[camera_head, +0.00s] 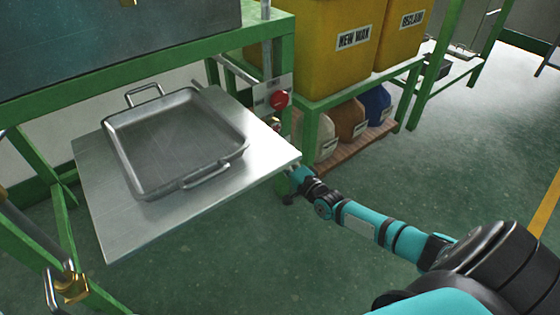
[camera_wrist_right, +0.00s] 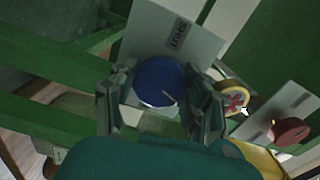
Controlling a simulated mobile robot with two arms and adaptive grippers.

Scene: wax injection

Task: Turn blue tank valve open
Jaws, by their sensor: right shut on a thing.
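A round blue valve knob (camera_wrist_right: 158,78) sits in front of a pale plate marked "SHUT" (camera_wrist_right: 182,36) in the right wrist view. My right gripper (camera_wrist_right: 161,92) has one finger on each side of the knob and is shut on it. In the head view my right gripper (camera_head: 297,175) reaches under the right edge of the metal table, which hides the blue knob. A large grey-blue tank (camera_head: 110,32) stands on the green frame at the upper left. My left gripper is not in view.
A metal tray (camera_head: 172,150) rests on the steel table (camera_head: 120,225). Yellow bins (camera_head: 338,65) stand behind. Floor at right is clear.

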